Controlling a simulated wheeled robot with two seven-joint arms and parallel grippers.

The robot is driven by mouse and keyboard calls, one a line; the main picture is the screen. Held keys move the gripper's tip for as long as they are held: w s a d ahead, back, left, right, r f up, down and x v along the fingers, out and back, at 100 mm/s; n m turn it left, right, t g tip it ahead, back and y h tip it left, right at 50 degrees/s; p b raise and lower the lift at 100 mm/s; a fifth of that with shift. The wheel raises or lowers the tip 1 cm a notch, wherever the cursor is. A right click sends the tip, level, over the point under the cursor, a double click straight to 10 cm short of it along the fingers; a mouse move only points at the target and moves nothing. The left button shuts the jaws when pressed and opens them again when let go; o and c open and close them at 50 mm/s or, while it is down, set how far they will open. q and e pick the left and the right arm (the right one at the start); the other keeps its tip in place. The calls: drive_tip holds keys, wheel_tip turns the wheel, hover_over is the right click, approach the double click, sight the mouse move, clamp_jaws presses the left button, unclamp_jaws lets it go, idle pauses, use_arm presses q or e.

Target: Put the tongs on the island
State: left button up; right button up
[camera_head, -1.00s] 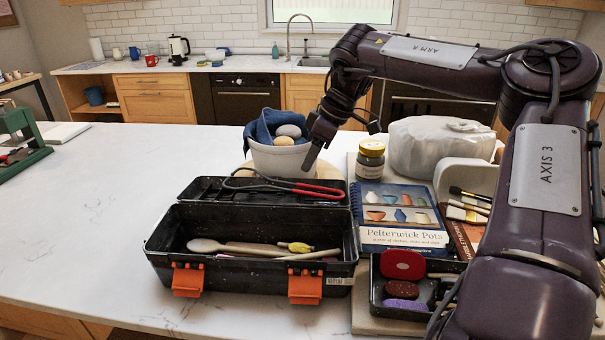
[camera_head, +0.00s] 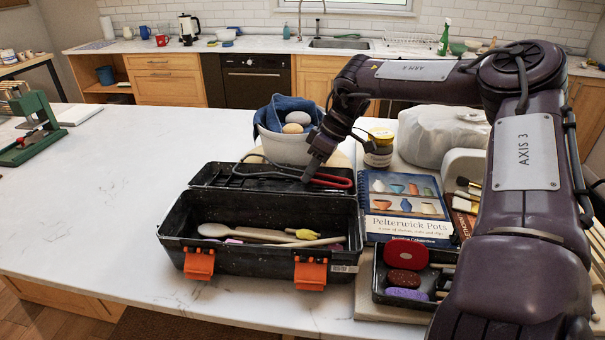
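The tongs (camera_head: 328,181), dark with red handles, lie across the black toolbox's raised back section, their dark end to the left. My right gripper (camera_head: 338,160) is low over the red-handled part. One dark finger is at the tongs, seeming to touch or overlap them; the other appears apart, near the jar. It looks open, though the fingertips are partly hidden. The island (camera_head: 90,215) is the white marbled counter under the toolbox. My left gripper is not in view.
The open toolbox (camera_head: 262,262) holds a wooden spoon and other tools. The island's left part is largely clear; a green device stands far left.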

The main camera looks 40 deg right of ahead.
drive_tip(key=shift+f+b, duration=0.25)
drive_tip(key=shift+b, duration=0.1)
idle(0.4)
clamp_jaws()
